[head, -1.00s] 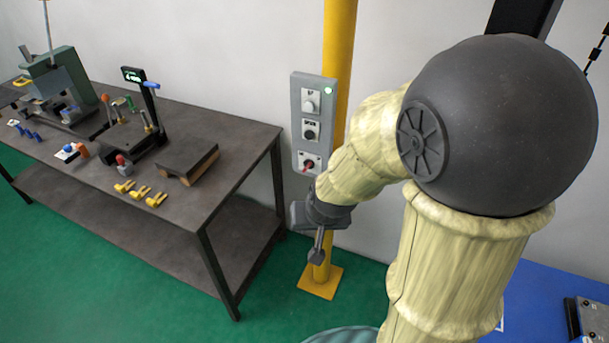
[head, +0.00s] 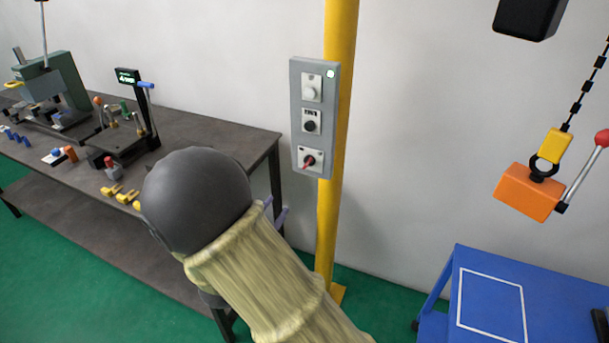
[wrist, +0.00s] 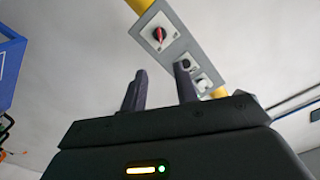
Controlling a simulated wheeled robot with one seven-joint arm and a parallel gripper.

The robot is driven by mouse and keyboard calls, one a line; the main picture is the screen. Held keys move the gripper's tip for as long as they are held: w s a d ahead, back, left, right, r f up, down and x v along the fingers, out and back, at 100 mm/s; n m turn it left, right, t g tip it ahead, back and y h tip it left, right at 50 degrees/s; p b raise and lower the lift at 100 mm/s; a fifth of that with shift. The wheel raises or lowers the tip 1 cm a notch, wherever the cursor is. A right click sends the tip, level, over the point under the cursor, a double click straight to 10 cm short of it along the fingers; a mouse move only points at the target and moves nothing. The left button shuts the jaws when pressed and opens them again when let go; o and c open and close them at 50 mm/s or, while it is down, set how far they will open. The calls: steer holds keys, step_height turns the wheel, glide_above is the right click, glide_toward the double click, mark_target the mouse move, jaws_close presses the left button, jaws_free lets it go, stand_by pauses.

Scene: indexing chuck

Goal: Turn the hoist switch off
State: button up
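A grey control panel (head: 296,110) is fixed to the yellow post and carries three rotary switches. The top switch (head: 312,90) is pale, the middle switch (head: 310,126) is black, and the bottom switch (head: 309,160) has a red handle. I cannot read which label names the hoist. A green lamp (head: 331,74) glows at the panel's top right. In the wrist view the red-handled switch (wrist: 160,34) appears beyond the fingertips, with the black switch (wrist: 184,65) partly behind the right finger. My gripper (wrist: 161,80) is open, empty and apart from the panel. My arm mostly hides it in the head view.
A dark workbench (head: 225,140) with tools stands left of the yellow post (head: 340,40). At right an orange block (head: 527,194) hangs from a chain by a yellow hook block, above a blue table (head: 470,262). The wall between is bare.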

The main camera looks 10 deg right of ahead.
steer(key=shift+r, duration=0.1)
steer(key=shift+d, duration=0.1)
steer(key=p, duration=0.5)
glide_toward(307, 164)
steer(key=x, duration=0.8)
steer(key=shift+w+d, duration=0.2)
steer(key=shift+w, duration=0.1)
steer(key=shift+b, duration=0.3)
jaws_close()
